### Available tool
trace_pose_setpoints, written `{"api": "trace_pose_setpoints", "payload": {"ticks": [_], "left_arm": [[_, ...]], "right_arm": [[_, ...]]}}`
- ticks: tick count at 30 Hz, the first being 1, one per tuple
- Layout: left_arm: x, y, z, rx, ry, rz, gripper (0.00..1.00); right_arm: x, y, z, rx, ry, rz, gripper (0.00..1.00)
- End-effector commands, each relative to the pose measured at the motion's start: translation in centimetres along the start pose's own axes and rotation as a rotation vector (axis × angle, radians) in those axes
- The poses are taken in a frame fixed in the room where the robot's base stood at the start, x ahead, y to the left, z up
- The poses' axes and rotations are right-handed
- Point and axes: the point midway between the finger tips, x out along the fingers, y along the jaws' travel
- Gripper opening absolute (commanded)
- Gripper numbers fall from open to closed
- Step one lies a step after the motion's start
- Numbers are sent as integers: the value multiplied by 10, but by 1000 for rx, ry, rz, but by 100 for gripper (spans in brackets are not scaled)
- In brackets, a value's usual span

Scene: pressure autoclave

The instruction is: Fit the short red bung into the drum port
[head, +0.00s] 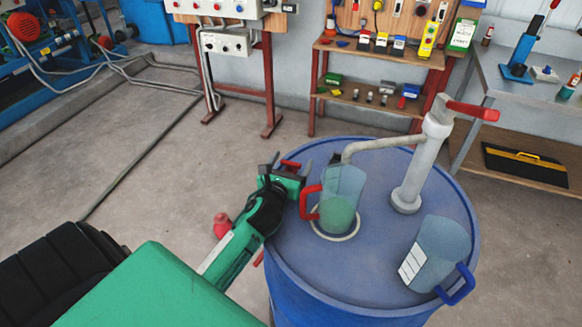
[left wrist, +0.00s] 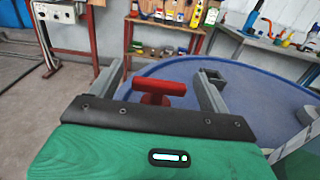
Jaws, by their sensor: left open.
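A red T-shaped piece, which looks like the short bung, shows between the fingers of my left gripper (left wrist: 158,85) in the left wrist view (left wrist: 155,88). In the head view, only a small red strip of it (head: 291,163) shows between the fingertips. My left gripper (head: 287,170) is open around it, at the left rim of the blue drum (head: 285,240). I cannot tell whether the fingers touch it or what it rests on. I cannot make out the drum port for certain; a small dark spot shows behind the red-handled jug (head: 340,195). My right gripper is not in view.
The red-handled jug stands on a pale ring under the spout of a grey pump (head: 411,180) with a red lever. A blue-handled jug (head: 440,245) stands at the drum's right. A shelf rack (head: 370,95) and a bench (head: 535,95) are behind.

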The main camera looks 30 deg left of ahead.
Motion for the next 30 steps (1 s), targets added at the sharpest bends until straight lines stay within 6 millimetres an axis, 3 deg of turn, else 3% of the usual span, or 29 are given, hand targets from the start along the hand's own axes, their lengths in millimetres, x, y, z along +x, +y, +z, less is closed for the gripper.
{"api": "trace_pose_setpoints", "payload": {"ticks": [7, 14, 23, 30], "left_arm": [[1, 0, 0, 0, 0, 0, 78], [1, 0, 0, -1, 1, 0, 33], [1, 0, 1, 0, 0, 0, 32], [1, 0, 18, 0, -2, -1, 32]], "right_arm": [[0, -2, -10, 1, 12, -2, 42], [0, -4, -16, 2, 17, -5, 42], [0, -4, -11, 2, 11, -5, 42], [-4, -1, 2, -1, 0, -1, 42]]}}
